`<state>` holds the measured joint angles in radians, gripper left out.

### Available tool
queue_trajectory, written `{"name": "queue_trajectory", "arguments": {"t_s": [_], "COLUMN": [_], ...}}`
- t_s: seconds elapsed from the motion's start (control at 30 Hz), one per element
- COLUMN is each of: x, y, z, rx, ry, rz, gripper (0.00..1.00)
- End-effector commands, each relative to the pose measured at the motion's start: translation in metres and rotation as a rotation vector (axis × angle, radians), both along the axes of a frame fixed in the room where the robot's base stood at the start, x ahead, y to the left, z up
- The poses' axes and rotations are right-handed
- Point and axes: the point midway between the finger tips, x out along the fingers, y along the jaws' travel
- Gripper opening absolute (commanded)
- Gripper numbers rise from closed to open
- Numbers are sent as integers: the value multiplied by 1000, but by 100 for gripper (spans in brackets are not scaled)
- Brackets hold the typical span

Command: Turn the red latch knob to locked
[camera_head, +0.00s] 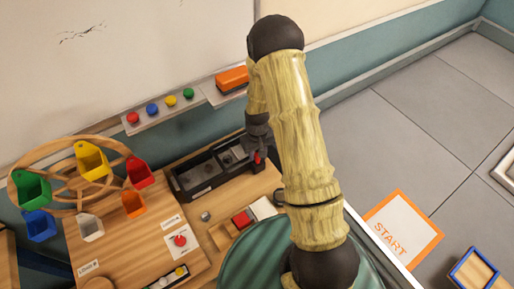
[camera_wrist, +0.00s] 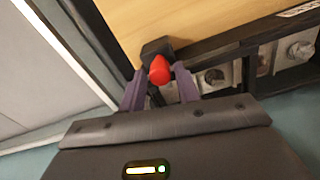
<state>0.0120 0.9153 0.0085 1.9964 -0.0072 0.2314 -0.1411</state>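A red knob (camera_wrist: 160,70) on a small black block shows in the wrist view. It lies between the tips of my gripper's two purple-grey fingers (camera_wrist: 159,77). The fingers stand apart, with a small gap visible on either side of the knob, so my gripper is open around or just short of it. In the head view my gripper (camera_head: 258,140) hangs at the right end of a long black tray (camera_head: 190,190), with a bit of the red knob (camera_head: 257,157) showing beneath it. The knob's turn position is not clear.
A second red knob (camera_head: 180,240) sits on a white plate on the wooden table (camera_head: 140,250). A wooden wheel (camera_head: 72,165) with coloured buckets stands at the left. A red block (camera_head: 241,219) lies near the tray. A ledge with coloured buttons (camera_head: 160,108) runs along the wall behind.

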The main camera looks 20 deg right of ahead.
Motion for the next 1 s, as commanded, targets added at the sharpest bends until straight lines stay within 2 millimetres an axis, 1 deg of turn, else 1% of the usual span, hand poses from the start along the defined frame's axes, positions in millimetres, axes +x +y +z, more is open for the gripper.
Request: {"name": "queue_trajectory", "arguments": {"t_s": [0.17,0.27,0.67,1.0], "x": [1,1,1,0], "y": [0,0,0,-1], "z": [10,22,87,149], "rx": [1,0,0,0], "ry": [-4,-5,-5,-4], "rz": [1,1,0,0], "gripper": [32,32,32,32]}}
